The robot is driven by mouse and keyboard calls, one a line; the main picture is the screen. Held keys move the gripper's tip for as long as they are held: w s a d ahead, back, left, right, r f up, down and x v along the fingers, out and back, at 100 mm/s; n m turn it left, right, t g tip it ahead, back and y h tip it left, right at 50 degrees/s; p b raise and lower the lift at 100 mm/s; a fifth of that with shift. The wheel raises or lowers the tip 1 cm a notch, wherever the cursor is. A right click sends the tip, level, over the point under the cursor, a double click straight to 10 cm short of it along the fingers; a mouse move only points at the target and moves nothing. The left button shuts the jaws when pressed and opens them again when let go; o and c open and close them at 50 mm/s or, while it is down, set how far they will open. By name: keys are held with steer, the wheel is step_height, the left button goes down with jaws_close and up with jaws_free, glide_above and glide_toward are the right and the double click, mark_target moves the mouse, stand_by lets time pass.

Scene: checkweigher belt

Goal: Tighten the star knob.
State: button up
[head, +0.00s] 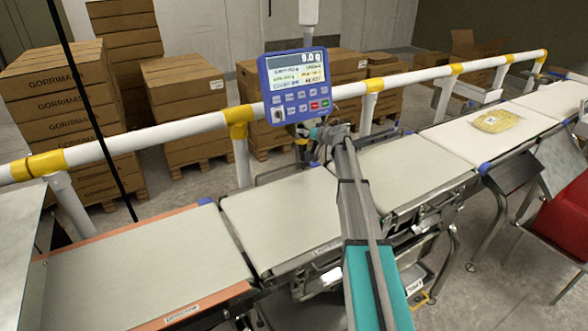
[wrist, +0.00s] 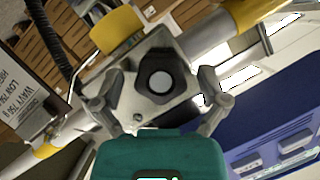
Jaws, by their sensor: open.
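The star knob (wrist: 160,82) is dark with a pale round centre. It sits on a grey metal bracket (wrist: 126,98) in the middle of the wrist view. My gripper (wrist: 154,92) is open, with one finger to the left of the knob and one to the right. I see gaps between the fingers and the knob; its depth between them is hard to tell. In the head view my gripper (head: 322,133) is at the rail just below the blue display unit (head: 296,86). The knob cannot be made out there.
The white rail (head: 190,129) with yellow joints runs behind the belts. The display unit's blue housing (wrist: 275,125) is close on the right in the wrist view. Pale belts (head: 285,219) lie below my arm, and a yellow pack (head: 496,121) lies on the right belt. Stacked cartons (head: 55,100) stand behind the rail.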

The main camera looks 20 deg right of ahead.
steer(key=n+h+p, duration=0.1)
steer(key=n+h, duration=0.2)
steer(key=n, duration=0.1)
steer(key=shift+a+r, duration=0.1)
steer(key=p+v, duration=0.5)
steer(key=v, duration=0.9)
steer(key=s+a+f+g+p, duration=0.2)
steer(key=s+a+g+p, duration=0.4)
steer(key=s+a, duration=0.9)
steer(key=shift+s+a+f+n+g+y, duration=0.15)
steer(key=shift+s+f+n+g+y, duration=0.15)
steer(key=shift+s+f+g+y, duration=0.1)
steer(key=s+a+f+m+g+h, duration=0.1)
steer(key=s+a+g+h, duration=0.1)
steer(key=s, duration=0.7)
steer(key=s+a+f+m+g+h, duration=0.1)
steer(key=s+g, duration=0.3)
steer(key=s, duration=0.6)
steer(key=shift+s+a+f+m+h, duration=0.25)
steer(key=shift+a+f+m+h, duration=0.2)
steer(key=shift+f, duration=0.35)
